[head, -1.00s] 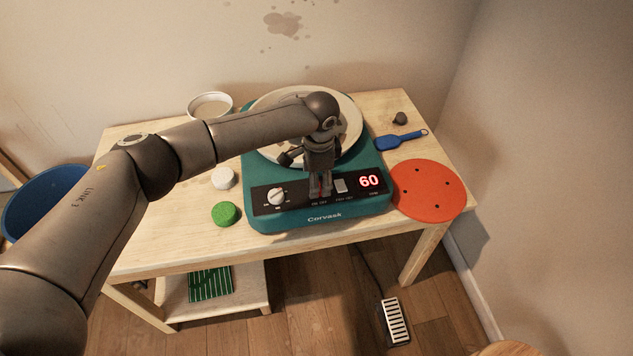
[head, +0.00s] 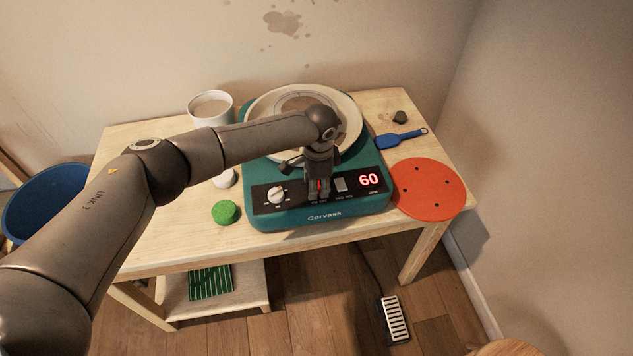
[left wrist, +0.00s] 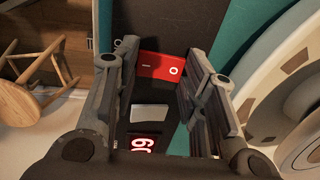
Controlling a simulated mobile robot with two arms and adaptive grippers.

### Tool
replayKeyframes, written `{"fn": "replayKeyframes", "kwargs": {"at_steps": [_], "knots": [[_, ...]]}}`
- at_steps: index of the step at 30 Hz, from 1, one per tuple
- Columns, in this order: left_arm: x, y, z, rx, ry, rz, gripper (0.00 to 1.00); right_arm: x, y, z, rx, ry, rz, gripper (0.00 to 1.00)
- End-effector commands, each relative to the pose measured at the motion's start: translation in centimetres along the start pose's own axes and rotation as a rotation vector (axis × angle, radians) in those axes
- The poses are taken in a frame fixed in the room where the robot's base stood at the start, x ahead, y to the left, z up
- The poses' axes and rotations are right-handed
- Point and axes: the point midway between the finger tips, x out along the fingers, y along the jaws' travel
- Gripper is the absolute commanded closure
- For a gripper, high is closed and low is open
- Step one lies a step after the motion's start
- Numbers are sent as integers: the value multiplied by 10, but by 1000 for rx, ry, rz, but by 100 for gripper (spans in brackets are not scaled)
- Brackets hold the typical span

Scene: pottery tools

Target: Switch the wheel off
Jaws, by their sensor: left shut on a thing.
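The teal pottery wheel (head: 262,219) stands on the wooden table with its black control panel facing front. Its display (head: 368,180) is lit and reads 60. The red power switch (left wrist: 161,67) shows in the left wrist view between my fingers, with "I" and "O" marks; only a little red shows in the head view (head: 320,184). My left gripper (head: 319,196) points down at the panel and is shut on the switch, one finger on each side of it. A white speed knob (head: 277,195) is left of it and a pale grey switch (head: 340,185) right of it. My right gripper is out of view.
An orange-red disc (head: 428,190) lies right of the wheel, below a blue tool (head: 400,139). A green round sponge (head: 226,212) and a partly hidden white item sit left. A white bowl (head: 211,107) stands behind my arm. A foot pedal (head: 394,320) is on the floor.

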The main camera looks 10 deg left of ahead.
Motion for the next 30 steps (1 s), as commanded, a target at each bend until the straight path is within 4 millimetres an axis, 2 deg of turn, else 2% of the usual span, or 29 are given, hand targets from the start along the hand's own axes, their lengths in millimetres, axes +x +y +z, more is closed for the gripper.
{"fn": "replayKeyframes", "kwargs": {"at_steps": [9, 20, 21, 25, 30], "knots": [[2, -4, 0, -4, -1, 101, 85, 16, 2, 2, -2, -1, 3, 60], [0, -4, 0, -1, 1, 124, 85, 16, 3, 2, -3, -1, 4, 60], [0, -4, 0, -1, 1, 124, 57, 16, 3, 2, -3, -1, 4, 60], [0, -4, 0, -1, 1, 124, 40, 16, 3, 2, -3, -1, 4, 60], [0, -4, 0, -1, 0, 124, 39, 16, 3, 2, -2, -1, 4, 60]]}}
